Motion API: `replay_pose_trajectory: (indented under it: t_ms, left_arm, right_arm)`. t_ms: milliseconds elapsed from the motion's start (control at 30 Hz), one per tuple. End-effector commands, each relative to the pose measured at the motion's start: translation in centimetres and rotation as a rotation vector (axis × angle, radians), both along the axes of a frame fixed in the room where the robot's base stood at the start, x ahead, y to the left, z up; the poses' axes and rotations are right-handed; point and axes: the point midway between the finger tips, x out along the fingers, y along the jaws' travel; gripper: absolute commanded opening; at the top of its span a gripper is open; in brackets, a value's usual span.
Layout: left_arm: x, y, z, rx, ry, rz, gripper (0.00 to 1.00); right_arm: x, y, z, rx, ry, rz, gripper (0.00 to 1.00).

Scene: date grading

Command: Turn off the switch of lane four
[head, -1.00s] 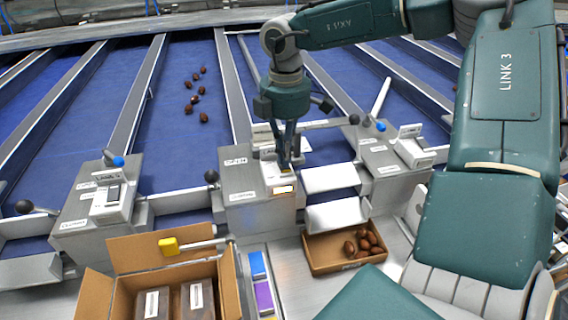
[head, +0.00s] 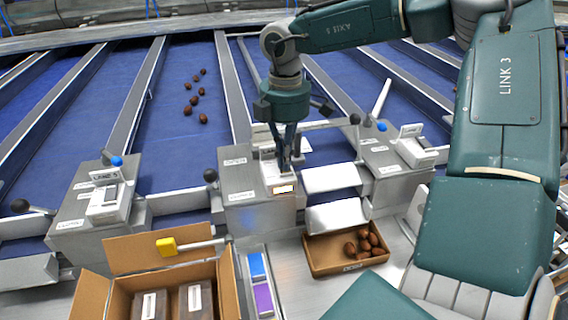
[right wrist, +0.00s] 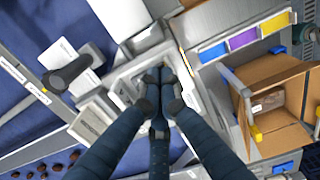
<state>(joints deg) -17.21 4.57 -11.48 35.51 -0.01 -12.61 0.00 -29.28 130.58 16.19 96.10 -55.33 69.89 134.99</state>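Grey lane control boxes stand at the lane ends, each with a raised white switch unit. My right gripper (head: 286,158) points down onto the switch unit (head: 282,185) of the middle box (head: 243,190). The gripper hides the rocker and most of the unit's top. In the right wrist view my right gripper (right wrist: 162,84) has its fingers together on or just above the pale switch housing (right wrist: 124,84), with nothing held; contact is unclear. The lane number and the switch position cannot be read. My left gripper is not in view.
Another switch unit (head: 109,203) is on the left box, one (head: 414,152) on the right box. Black-knobbed levers (head: 210,175) stick out nearby. An open carton (head: 97,295) and a tray (head: 318,269) of dates are in front. Several dates (head: 202,119) lie on the blue lane.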

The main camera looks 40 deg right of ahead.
Motion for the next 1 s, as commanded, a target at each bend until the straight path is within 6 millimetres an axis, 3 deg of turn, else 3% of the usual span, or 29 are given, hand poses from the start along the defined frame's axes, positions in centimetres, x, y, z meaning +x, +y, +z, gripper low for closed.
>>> replay_pose_trajectory:
  t_ms: [267, 1000]
  left_arm:
    - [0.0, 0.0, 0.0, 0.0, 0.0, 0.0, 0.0]
    - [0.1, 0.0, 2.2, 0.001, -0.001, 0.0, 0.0]
  right_arm:
    - [0.0, 0.0, 0.3, 0.0, -0.001, 0.0, 0.0]
    - [0.0, 0.0, 6.2, -0.001, -0.002, -0.001, 0.0]
